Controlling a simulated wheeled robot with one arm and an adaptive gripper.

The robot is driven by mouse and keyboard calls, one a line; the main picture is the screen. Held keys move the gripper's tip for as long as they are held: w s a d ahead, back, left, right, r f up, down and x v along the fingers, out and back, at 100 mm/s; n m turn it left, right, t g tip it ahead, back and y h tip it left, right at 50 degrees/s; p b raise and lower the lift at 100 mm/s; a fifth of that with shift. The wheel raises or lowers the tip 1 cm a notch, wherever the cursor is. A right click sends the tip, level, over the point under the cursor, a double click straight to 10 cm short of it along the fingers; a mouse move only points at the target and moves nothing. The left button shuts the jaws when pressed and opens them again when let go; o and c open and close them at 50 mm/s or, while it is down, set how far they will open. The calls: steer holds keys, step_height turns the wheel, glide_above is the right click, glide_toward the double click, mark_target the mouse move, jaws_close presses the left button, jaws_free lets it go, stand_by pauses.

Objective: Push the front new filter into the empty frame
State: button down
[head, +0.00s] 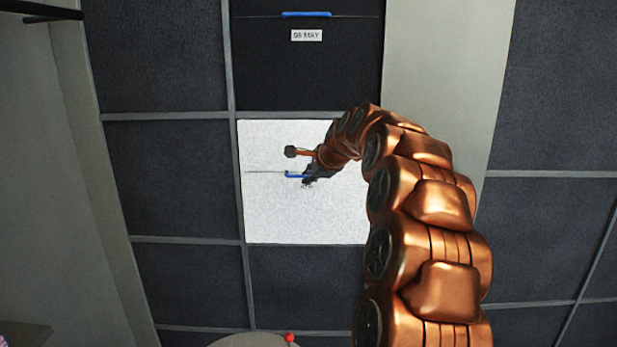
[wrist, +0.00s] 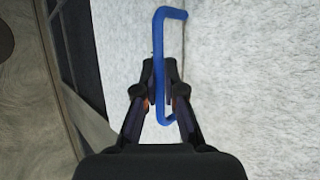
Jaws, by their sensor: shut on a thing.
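The new filter (head: 270,215) is a white, fibrous square panel with a blue handle (head: 294,174) at its middle. In the head view it sits within the grid of grey frame bars, below a dark panel. Its lower edge lies close to the bar beneath it. I cannot tell how deep it sits in the frame. My gripper (head: 308,178) is at the filter's handle, partly hidden by my copper arm. In the wrist view my gripper (wrist: 163,88) is shut on the blue handle (wrist: 173,14), with the white filter face (wrist: 240,90) behind it.
Dark filter panels (head: 165,175) fill the grid around the white one. The panel above has a blue handle (head: 306,14) and a white label (head: 306,35). A pale column (head: 445,60) stands at right. A rounded object with a red knob (head: 290,337) shows at the bottom.

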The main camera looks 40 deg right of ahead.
steer(key=shift+w+d+p, duration=0.35)
steer(key=shift+w+d, duration=0.1)
steer(key=shift+w, duration=0.15)
stand_by(1.0)
steer(key=c, duration=1.2)
jaws_free()
steer(key=shift+o, duration=0.4)
steer(key=o, duration=1.1)
steer(key=shift+s+r, duration=0.2)
steer(key=shift+p+v, duration=0.85)
steer(key=shift+v, duration=3.9)
steer(key=shift+a, duration=0.1)
